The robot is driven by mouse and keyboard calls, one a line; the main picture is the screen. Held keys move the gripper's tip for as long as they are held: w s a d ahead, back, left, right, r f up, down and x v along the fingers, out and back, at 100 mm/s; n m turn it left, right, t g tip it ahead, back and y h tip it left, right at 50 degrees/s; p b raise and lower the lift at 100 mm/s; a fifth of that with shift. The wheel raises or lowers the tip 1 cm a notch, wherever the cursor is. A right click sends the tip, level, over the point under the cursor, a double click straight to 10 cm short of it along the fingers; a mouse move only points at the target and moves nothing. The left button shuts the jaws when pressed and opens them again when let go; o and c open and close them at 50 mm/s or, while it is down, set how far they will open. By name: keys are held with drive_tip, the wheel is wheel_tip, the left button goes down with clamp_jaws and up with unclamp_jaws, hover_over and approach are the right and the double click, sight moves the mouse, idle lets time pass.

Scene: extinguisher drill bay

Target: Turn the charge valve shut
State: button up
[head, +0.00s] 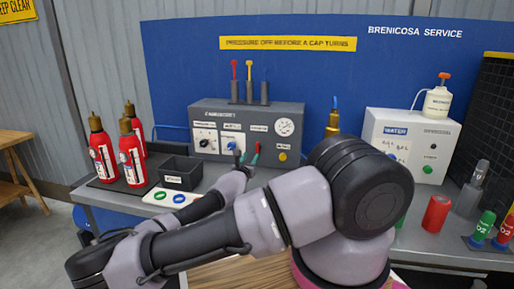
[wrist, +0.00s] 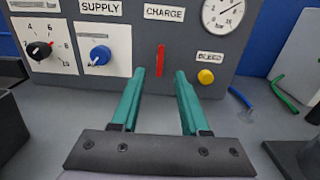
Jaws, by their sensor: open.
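The charge valve's red lever (wrist: 161,60) stands upright under the CHARGE label (wrist: 164,13) on the grey control box (head: 245,113). In the wrist view, my gripper (wrist: 160,73) points at the box with its two teal fingers apart. The lever shows in the gap between the fingertips, seemingly beyond them, and nothing is held. Whether a finger touches it cannot be told. In the head view, my gripper (head: 248,159) is small in front of the box, with my arm crossing the foreground.
Left of the lever are a blue supply knob (wrist: 100,55) and a black knob (wrist: 39,51). Right are a yellow bleed button (wrist: 206,76) and a gauge (wrist: 222,14). Red extinguishers (head: 132,160) and a black bin (head: 181,172) stand left. A white water box (head: 405,145) stands right.

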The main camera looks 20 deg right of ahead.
sight(257, 147)
drive_tip(key=x, duration=0.9)
drive_tip(key=shift+w+d, duration=0.25)
drive_tip(key=shift+d, duration=0.05)
clamp_jaws()
